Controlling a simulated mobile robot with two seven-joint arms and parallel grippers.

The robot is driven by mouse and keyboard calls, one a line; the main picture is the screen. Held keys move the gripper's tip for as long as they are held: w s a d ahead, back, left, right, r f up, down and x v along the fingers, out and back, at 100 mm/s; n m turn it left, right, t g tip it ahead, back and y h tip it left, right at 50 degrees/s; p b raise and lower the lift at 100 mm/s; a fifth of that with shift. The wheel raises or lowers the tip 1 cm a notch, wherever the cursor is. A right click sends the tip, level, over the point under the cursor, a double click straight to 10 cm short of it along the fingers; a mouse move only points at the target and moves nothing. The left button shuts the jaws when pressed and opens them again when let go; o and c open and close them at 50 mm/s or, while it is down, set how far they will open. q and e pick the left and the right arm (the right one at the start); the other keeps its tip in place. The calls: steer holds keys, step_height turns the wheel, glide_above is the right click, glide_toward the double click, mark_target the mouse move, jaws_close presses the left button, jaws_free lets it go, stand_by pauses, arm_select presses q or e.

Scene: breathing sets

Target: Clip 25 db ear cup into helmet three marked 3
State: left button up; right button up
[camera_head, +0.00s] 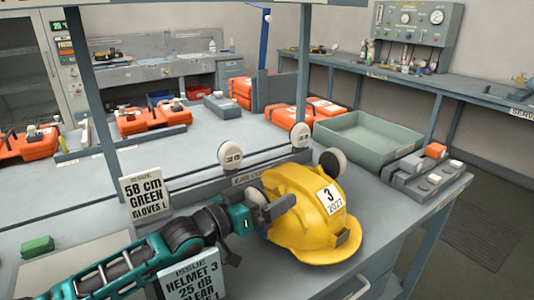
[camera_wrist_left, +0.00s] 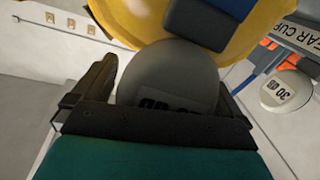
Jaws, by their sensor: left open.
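The yellow helmet (camera_head: 290,190) marked 3 stands on the counter, and its shell fills the top of the left wrist view (camera_wrist_left: 125,18). My left gripper (camera_head: 280,207) is open at the helmet's left side. In the left wrist view a grey round ear cup (camera_wrist_left: 165,75) sits between the open fingers, against the helmet side; its label is partly hidden and its rating unreadable. My right gripper is not in view.
Ear cups (camera_head: 230,153) and (camera_head: 300,133) stand at the ear cup rack (camera_head: 248,178); one reads 30 dB in the wrist view (camera_wrist_left: 285,92). Issue cards (camera_head: 145,195) and (camera_head: 190,275) stand near my arm. A green-grey tray (camera_head: 350,150) is behind the helmet.

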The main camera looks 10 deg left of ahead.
arm_select(q)
step_height(320, 180, up, 20)
steer(key=p, duration=0.2)
steer(key=shift+f, duration=0.15)
